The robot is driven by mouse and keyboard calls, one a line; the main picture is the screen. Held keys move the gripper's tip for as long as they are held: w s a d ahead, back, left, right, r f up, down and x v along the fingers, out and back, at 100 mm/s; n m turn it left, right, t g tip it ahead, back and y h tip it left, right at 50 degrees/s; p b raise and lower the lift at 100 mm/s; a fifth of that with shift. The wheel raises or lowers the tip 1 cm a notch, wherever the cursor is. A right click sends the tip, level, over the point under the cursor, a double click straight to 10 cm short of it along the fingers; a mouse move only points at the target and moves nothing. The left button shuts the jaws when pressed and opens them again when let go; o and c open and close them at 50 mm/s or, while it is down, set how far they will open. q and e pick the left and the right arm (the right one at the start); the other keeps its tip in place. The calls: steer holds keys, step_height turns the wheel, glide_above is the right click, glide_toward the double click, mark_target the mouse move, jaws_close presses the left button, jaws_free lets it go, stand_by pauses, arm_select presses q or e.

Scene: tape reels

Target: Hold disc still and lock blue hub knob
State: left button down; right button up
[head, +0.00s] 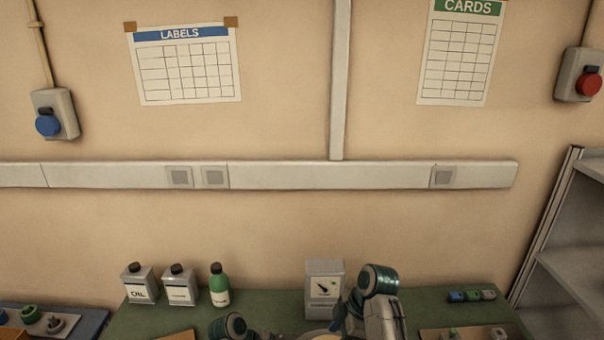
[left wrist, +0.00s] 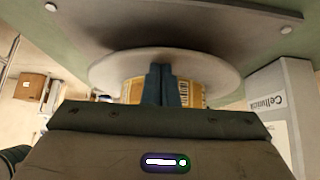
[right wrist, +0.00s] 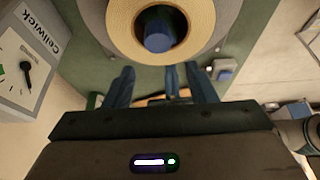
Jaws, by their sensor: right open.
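The tape reel (right wrist: 207,40) shows at the top of the right wrist view, with the dark blue hub knob (right wrist: 158,38) at its centre. My right gripper (right wrist: 160,86) is open, its two fingers apart just below the reel's edge; nothing is gripped. In the left wrist view the pale disc (left wrist: 115,72) is seen nearly edge-on, with the yellowish tape (left wrist: 190,92) against it. My left gripper (left wrist: 164,68) has its fingers together in front of the tape and disc; I cannot tell whether they touch. The knob is hidden there.
A grey box with a dial (head: 325,283) stands behind the reel on the green bench (head: 270,300). Oil can (head: 139,284), second can (head: 180,286) and green bottle (head: 219,285) stand to the left. A tray (head: 470,335) lies at right, shelves (head: 570,270) beyond.

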arm_select(q)
steer(key=shift+s+f, duration=0.2)
steer(key=shift+f, duration=0.05)
arm_select(e)
steer(key=shift+f, duration=2.15)
steer(key=n+g, duration=0.1)
steer(key=n, duration=0.2)
steer(key=n+g, duration=0.1)
steer(key=n, duration=0.2)
steer(key=shift+h, duration=0.3)
steer(key=shift+s, duration=0.1)
steer(key=shift+f, duration=0.4)
steer(key=shift+r, duration=0.15)
